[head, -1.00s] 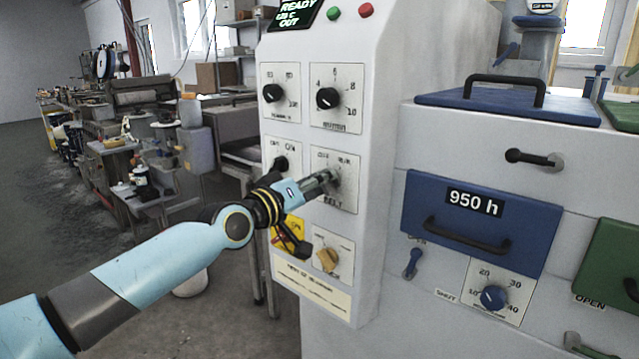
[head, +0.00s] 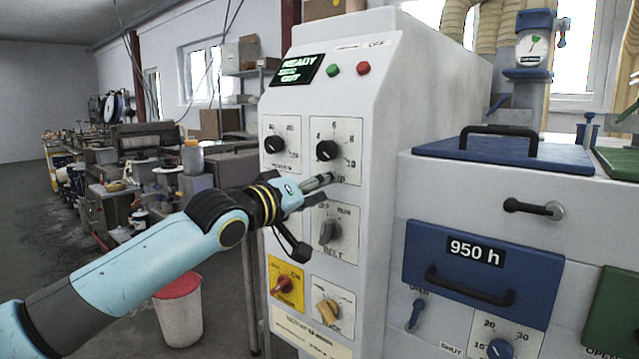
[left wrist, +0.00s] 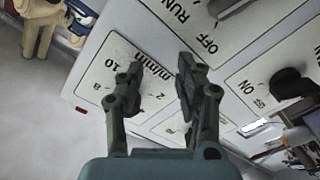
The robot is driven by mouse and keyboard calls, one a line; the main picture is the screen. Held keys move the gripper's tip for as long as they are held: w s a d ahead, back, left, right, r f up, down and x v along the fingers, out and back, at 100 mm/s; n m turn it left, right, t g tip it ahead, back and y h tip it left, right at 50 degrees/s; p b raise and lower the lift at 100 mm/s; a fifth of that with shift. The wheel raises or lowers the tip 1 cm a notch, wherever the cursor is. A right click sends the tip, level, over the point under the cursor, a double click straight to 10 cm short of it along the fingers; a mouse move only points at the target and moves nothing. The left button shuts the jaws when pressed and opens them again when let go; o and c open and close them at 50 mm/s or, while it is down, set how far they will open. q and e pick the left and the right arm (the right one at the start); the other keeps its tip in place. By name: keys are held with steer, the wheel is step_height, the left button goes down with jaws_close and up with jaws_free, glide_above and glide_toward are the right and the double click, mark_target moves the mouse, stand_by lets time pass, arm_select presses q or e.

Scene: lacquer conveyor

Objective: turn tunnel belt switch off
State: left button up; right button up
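The tunnel belt switch (head: 329,231) is a grey knob on a pale plate marked BELT, on the front of the white control cabinet. RUN shows at the plate's upper right; the gripper covers part of the upper left. I cannot tell surely which mark the knob points to. Its edge also shows at the top of the left wrist view (left wrist: 222,7), near OFF and RUN. My left gripper (head: 326,181) is just above the BELT plate, apart from the knob. In the left wrist view its fingers (left wrist: 158,80) are open and empty over the m/min plate. My right gripper is out of view.
Above are a black m/min dial (head: 327,150) and another black dial (head: 275,145). Below are a red switch on yellow (head: 284,285) and a tan knob (head: 327,312). A blue drawer (head: 430,255) is at right. A bin (head: 178,310) stands on the floor.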

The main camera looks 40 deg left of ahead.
arm_select(q)
steer(key=shift+w+a+r, duration=0.1)
steer(key=shift+r, duration=0.3)
